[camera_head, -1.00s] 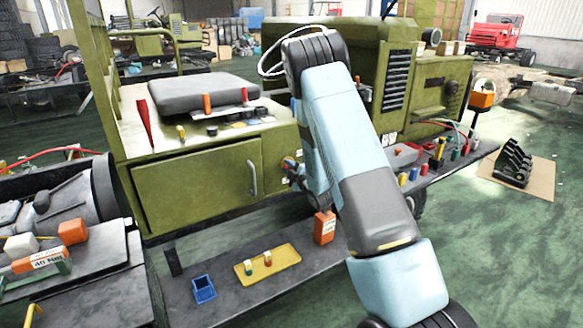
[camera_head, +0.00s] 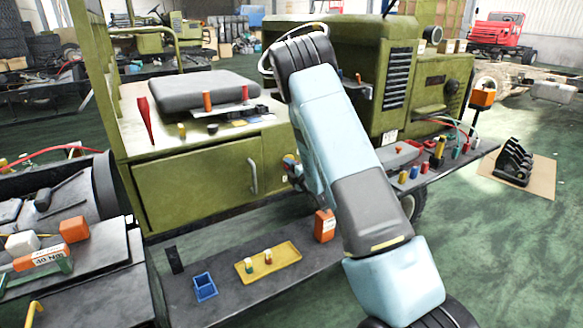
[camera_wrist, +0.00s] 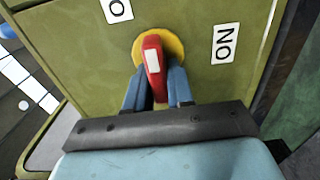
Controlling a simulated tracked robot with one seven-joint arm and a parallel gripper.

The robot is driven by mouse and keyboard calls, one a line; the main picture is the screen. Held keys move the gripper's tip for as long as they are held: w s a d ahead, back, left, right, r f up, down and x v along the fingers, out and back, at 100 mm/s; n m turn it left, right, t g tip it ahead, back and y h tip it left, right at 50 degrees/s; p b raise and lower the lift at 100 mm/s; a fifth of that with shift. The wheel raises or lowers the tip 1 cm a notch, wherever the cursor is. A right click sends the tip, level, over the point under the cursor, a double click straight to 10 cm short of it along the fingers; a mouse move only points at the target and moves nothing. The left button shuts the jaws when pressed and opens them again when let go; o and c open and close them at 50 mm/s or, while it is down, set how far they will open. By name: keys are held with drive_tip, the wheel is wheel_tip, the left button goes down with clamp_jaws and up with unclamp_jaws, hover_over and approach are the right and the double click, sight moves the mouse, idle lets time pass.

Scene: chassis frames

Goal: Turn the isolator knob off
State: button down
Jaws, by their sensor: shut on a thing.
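The isolator knob (camera_wrist: 153,60) is a red lever with a white mark, on a yellow round plate (camera_wrist: 176,45) fixed to a green panel (camera_wrist: 75,45). In the wrist view it stands nearly upright, tilted slightly left at its top. My gripper (camera_wrist: 157,80) has its blue fingers on both sides of the knob and is shut on it. An "ON" label (camera_wrist: 226,43) is to the right of the knob. Another label (camera_wrist: 116,9), showing an "O" and cut by the frame edge, is above left. In the head view my arm largely hides the knob.
A green cabinet (camera_head: 200,180) with a handle is left of my arm. Below, a grey shelf (camera_head: 225,255) holds a yellow tray (camera_head: 285,250), a blue bin (camera_head: 204,288) and an orange box (camera_head: 325,226). A shelf with several small items (camera_head: 440,160) is to the right.

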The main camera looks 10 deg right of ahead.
drive_tip(key=shift+s+f, duration=0.15)
drive_tip(key=shift+f, duration=0.15)
drive_tip(key=c, duration=1.3)
unclamp_jaws()
drive_tip(key=shift+o, duration=1.1)
drive_tip(key=shift+r, duration=0.1)
drive_tip(key=v, duration=1.3)
drive_tip(key=shift+s, duration=0.25)
